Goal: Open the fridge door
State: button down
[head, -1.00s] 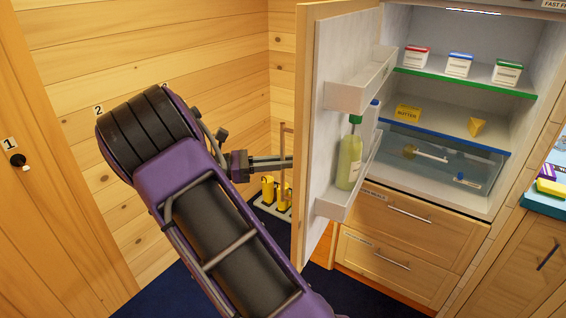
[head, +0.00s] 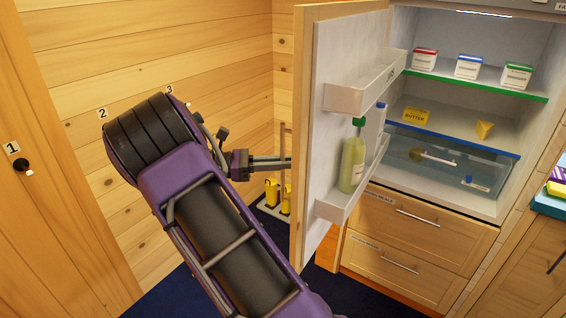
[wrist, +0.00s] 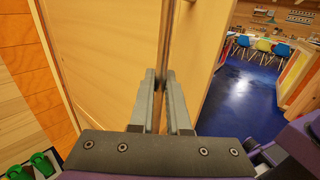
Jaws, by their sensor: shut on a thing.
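The fridge door (head: 311,130) stands wide open in the head view, swung out to the left, with its white inner side and door shelves showing. The lit fridge interior (head: 450,105) is in full view. In the wrist view the door's wooden outer face (wrist: 100,60) fills the middle. My gripper (wrist: 160,92) is shut on the upright metal door handle (wrist: 166,40), which passes between its fingers. In the head view my gripper's fingers (head: 270,162) reach behind the door, and the door hides their tips and the handle.
The door shelves hold a green bottle (head: 352,160). Tubs, butter and cheese sit inside the fridge. Wooden drawers (head: 404,222) are below. A rack with yellow items (head: 272,192) stands by the log wall behind the door. Blue floor (wrist: 238,95) is open at the right in the wrist view.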

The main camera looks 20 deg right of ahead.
jog(key=c, duration=0.9)
grip_release()
jog(key=shift+a, duration=0.15)
jog(key=v, duration=1.7)
jog(key=shift+w+a, duration=0.1)
jog(key=shift+w, duration=0.05)
jog(key=shift+r, duration=0.1)
